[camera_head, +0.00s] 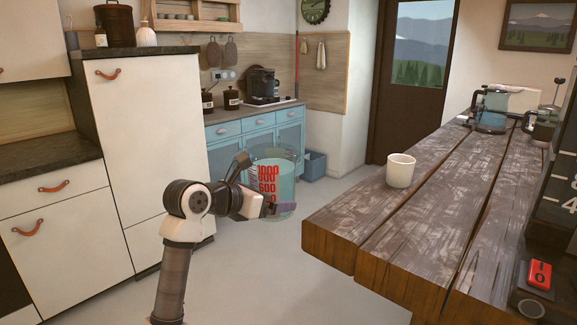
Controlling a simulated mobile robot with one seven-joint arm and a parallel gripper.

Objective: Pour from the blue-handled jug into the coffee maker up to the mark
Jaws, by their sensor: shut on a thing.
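A clear measuring jug (286,172) with red numbers on its side is held upright in the air, left of the table. The numbers include 1000, 800 and 600. My gripper (269,208) is shut on it low down. A bluish-purple piece shows at the grip, but I cannot tell whether it is the jug's handle. The jug has a blue tint; the liquid level is unclear. A black coffee machine (262,84) stands on the far blue counter. A glass pot (491,111) with a dark base stands far along the table; I cannot tell which is the task's coffee maker.
A wooden plank table (400,236) fills the right, with a white cup (400,171) near its left edge. A French press (544,122) and a red counter device (540,275) are at the right. White cabinets (150,140) stand left. Floor between is clear.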

